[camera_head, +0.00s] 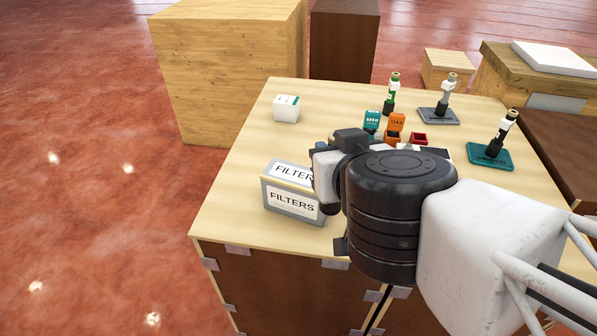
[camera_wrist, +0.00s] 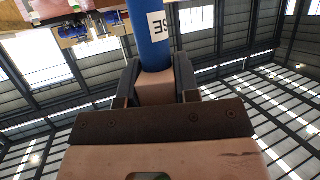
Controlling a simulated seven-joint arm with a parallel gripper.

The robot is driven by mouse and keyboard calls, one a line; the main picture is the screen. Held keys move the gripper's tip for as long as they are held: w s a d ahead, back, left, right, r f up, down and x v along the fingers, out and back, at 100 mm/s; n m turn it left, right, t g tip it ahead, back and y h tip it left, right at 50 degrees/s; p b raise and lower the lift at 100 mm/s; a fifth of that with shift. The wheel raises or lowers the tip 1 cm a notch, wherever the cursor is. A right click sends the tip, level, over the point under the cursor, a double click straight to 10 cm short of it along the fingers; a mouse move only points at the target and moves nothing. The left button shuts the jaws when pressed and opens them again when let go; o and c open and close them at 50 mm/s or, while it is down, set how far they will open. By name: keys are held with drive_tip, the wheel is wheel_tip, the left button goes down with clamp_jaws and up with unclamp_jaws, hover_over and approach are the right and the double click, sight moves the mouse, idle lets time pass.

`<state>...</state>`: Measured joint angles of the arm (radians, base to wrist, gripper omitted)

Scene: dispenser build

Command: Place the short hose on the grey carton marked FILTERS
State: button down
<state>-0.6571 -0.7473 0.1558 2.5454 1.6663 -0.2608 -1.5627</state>
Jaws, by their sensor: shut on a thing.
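The grey carton marked FILTERS (camera_head: 292,206) stands at the near left part of the table, with its label on the front and on top. My gripper (camera_wrist: 154,72) is shut on a blue hose (camera_wrist: 149,30) with a white label, part of which reads "SE". In the head view my gripper (camera_head: 326,178) is beside the carton's right end and covers part of it. The hose is hidden behind my arm there. I cannot tell whether the hose touches the carton.
A white box (camera_head: 287,108) stands at the table's back left. Teal (camera_head: 371,120) and orange (camera_head: 395,124) small boxes and a dark red tray (camera_head: 418,139) are mid-table. Bottle-like parts stand behind and right, some on grey (camera_head: 438,117) and teal (camera_head: 490,156) bases.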

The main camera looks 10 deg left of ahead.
drive_tip(key=shift+s+d, duration=0.1)
drive_tip(key=shift+s, duration=0.45)
drive_tip(key=shift+w, duration=0.15)
drive_tip(key=w+a, duration=0.3)
drive_tip(key=w, duration=0.3)
drive_tip(key=w+a+f, duration=0.1)
drive_tip(key=w+a, duration=0.3)
drive_tip(key=w, duration=0.3)
drive_tip(key=shift+a+f, duration=0.25)
drive_tip(key=shift+a, duration=0.05)
idle(0.5)
drive_tip(key=shift+w, duration=0.1)
drive_tip(key=shift+w+a+f, duration=0.1)
drive_tip(key=shift+f, duration=0.8)
drive_tip(key=shift+w+a+f, duration=0.1)
drive_tip(key=shift+f, duration=0.8)
drive_tip(key=shift+f, duration=0.1)
drive_tip(key=c, duration=0.8)
unclamp_jaws()
drive_tip(key=shift+c, duration=0.2)
